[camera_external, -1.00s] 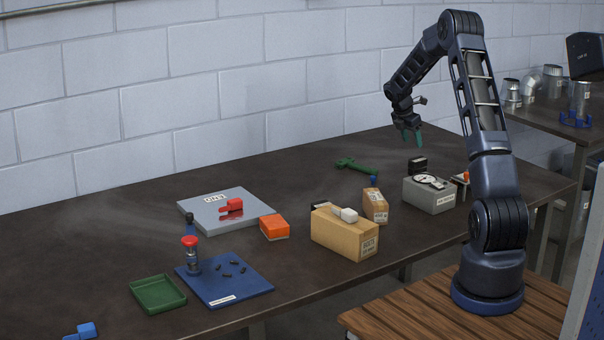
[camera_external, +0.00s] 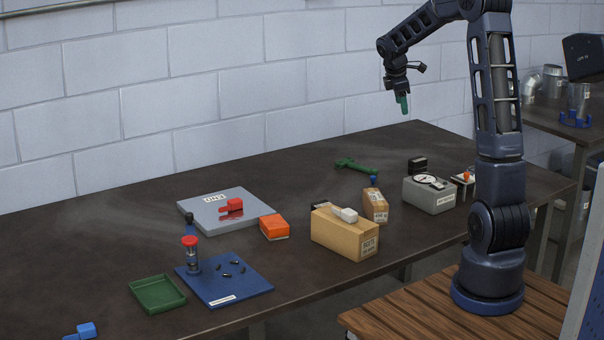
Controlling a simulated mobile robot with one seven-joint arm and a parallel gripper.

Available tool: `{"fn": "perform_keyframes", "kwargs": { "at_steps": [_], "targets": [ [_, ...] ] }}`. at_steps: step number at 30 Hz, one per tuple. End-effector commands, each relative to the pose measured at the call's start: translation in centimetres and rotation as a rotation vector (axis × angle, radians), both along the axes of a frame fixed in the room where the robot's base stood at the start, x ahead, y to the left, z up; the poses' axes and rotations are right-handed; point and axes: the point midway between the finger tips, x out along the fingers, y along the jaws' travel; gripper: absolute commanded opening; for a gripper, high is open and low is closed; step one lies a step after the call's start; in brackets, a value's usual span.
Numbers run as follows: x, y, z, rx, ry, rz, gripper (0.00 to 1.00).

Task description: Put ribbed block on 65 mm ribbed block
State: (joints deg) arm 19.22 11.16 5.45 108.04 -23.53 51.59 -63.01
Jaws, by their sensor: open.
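My gripper (camera_external: 403,104), with green fingertips, is open and empty, high above the back of the table near the wall. No thing in view is clearly marked as the ribbed block or the 65 mm ribbed block; ribs are too small to make out. An orange block (camera_external: 274,227) lies left of the tan box. All are well below my gripper.
A grey plate with a red part (camera_external: 205,217), a blue board (camera_external: 240,284), a green tray (camera_external: 157,293) and a blue piece (camera_external: 86,329) lie at the left. A grey box (camera_external: 429,195) stands at the right, a green tool (camera_external: 356,166) behind. The back left is clear.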

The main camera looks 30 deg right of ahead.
Motion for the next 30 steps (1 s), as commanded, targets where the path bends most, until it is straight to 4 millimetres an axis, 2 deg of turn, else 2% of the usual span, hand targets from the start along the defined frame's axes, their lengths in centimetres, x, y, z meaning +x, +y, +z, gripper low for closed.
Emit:
{"fn": "perform_keyframes", "kwargs": {
  "at_steps": [1, 6, 16, 24, 30],
  "targets": [
    [-1.3, 1.3, 1.2, 0.009, -0.026, -0.029, 0.54],
    [-5.6, 5.1, 4.0, 0.056, -0.106, -0.156, 0.54],
    [-14.9, 11.6, 7.4, 0.173, -0.247, -0.398, 0.54],
    [-22.8, 15.9, 8.2, 0.296, -0.341, -0.597, 0.54],
    [-28.5, 18.6, 7.6, 0.398, -0.393, -0.744, 0.54]
  ]
}}
